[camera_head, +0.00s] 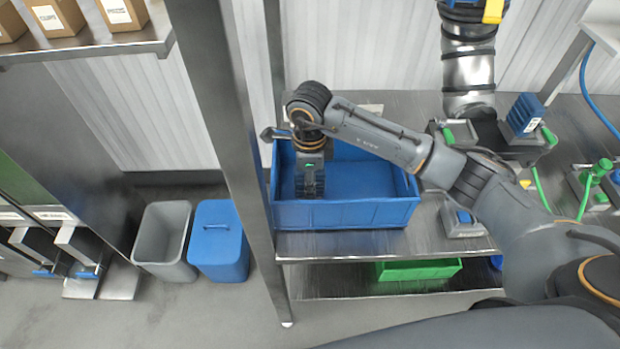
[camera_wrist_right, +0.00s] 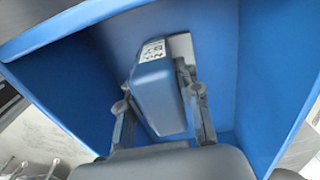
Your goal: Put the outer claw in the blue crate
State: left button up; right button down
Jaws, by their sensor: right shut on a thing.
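The blue crate (camera_head: 345,214) stands on the metal table, open at the top. My right gripper (camera_head: 310,182) points down inside the crate, near its left end. In the right wrist view the gripper (camera_wrist_right: 160,115) is shut on the outer claw (camera_wrist_right: 155,88), a blue block with a grey-white back part and a coded label. Blue crate walls (camera_wrist_right: 65,62) surround it there. I cannot tell whether the claw touches the crate floor. In the head view the claw is hidden by my gripper. My left gripper is not in view.
A metal post (camera_head: 222,120) stands close to the crate's left side. Right of the crate, a jointed metal arm (camera_head: 468,62) hangs over a grey device, with another blue block (camera_head: 525,113) beside it. A green crate (camera_head: 420,270) sits on the lower shelf.

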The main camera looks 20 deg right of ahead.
jog(key=shift+f, duration=0.25)
jog(key=c, duration=0.9)
grip_release()
jog(key=shift+c, duration=0.2)
jog(key=shift+r, duration=0.2)
notch_tip(320, 180, up, 11)
jog(key=b, duration=0.3)
jog(key=shift+f, duration=0.15)
jog(key=shift+r, duration=0.55)
